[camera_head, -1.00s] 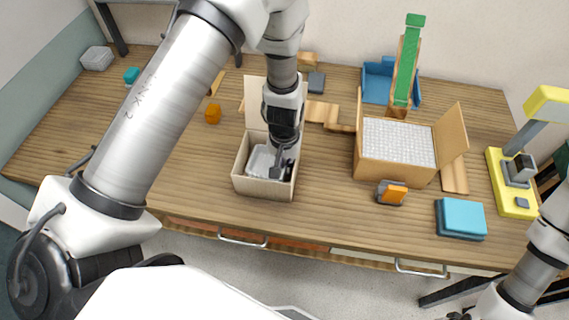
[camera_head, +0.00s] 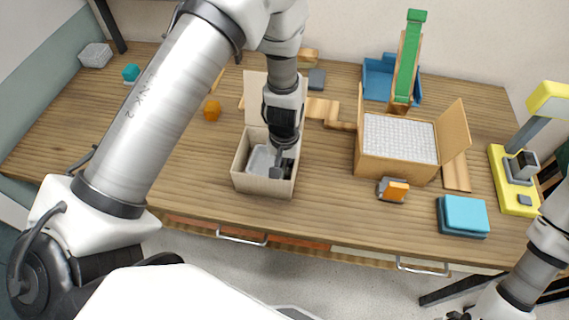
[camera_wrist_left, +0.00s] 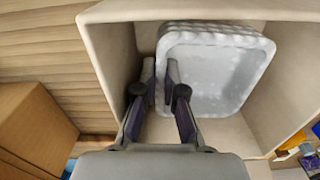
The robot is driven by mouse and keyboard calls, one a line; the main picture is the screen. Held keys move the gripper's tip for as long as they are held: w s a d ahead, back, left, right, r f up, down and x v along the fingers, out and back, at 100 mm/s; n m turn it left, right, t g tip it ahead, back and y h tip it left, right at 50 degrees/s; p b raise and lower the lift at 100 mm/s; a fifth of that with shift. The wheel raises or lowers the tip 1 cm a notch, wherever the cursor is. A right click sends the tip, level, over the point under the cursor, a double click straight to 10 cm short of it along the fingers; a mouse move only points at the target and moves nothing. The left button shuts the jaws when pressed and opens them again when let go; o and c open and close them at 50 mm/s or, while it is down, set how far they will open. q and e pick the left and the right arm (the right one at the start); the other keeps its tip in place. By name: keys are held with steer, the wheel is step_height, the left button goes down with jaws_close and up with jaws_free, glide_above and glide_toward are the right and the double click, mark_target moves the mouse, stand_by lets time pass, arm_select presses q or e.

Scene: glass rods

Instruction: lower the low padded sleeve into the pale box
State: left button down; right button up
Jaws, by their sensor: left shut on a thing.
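The pale box (camera_head: 262,186) stands open on the table, left of centre, with one flap raised at the back. The low padded sleeve (camera_head: 261,158) is a pale grey, bubbly, rounded rectangle inside the box. In the left wrist view, the sleeve (camera_wrist_left: 215,75) is between the box walls (camera_wrist_left: 110,60), nearer the right wall. My left gripper (camera_wrist_left: 161,88) reaches into the box and is shut on the sleeve's left edge. Whether the sleeve touches the floor of the box cannot be told. My right arm shows at the lower right; its fingers are not clear.
A brown carton (camera_head: 395,169) with a white gridded top stands to the right. An orange-and-grey item (camera_head: 393,190) and teal pads (camera_head: 462,216) lie near the front edge. An orange block (camera_head: 212,111) lies left of the box. The table left of the box is mostly clear.

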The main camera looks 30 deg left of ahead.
arm_select(q)
steer(key=shift+f, duration=0.15)
steer(key=c, duration=1.2)
jaws_free()
step_height(320, 180, up, 12)
